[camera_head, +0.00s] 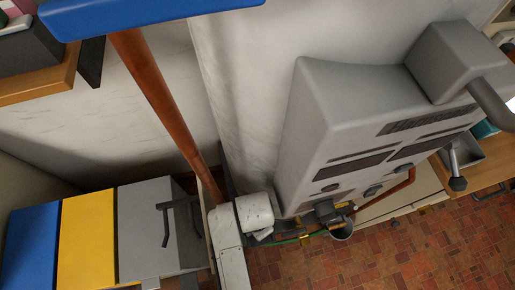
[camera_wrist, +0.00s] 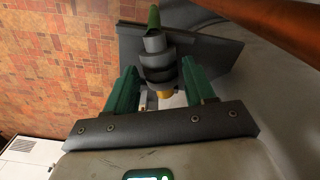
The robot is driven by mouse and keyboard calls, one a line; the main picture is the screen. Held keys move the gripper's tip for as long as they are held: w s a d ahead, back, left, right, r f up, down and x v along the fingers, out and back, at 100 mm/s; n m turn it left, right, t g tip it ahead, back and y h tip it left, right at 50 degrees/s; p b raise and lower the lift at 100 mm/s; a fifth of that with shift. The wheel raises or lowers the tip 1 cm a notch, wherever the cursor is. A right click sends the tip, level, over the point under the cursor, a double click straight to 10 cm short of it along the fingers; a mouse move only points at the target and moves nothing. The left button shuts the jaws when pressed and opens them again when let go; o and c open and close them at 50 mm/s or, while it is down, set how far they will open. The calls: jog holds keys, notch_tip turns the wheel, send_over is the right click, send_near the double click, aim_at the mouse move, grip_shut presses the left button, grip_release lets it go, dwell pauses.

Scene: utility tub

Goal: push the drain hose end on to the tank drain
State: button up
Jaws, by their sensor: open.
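My gripper (camera_wrist: 159,68) is open, with its two green fingers on either side of a dark grey stepped fitting (camera_wrist: 157,58). A green piece like a hose sticks out of the fitting's far end, and a brass part shows at its near end. The fitting looks like the drain hose end, but I cannot tell whether the fingers touch it or whether it meets the drain. In the head view a thin green hose (camera_head: 289,241) runs below the large grey tank (camera_head: 352,125), beside small brass parts (camera_head: 304,238). The tank drain is not clearly distinguishable there.
A copper pipe (camera_head: 160,90) slants down at the left of the head view. Blue, yellow (camera_head: 88,238) and grey boxes stand at the lower left. A small grey cup-like part (camera_head: 343,232) sits under the tank. Brick-patterned floor (camera_head: 420,250) is open at the lower right.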

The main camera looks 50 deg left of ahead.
notch_tip(320, 180, down, 2)
jog(key=shift+f, duration=0.1)
jog(key=c, duration=0.9)
jog(key=shift+c, duration=0.2)
jog(key=shift+d, duration=0.1)
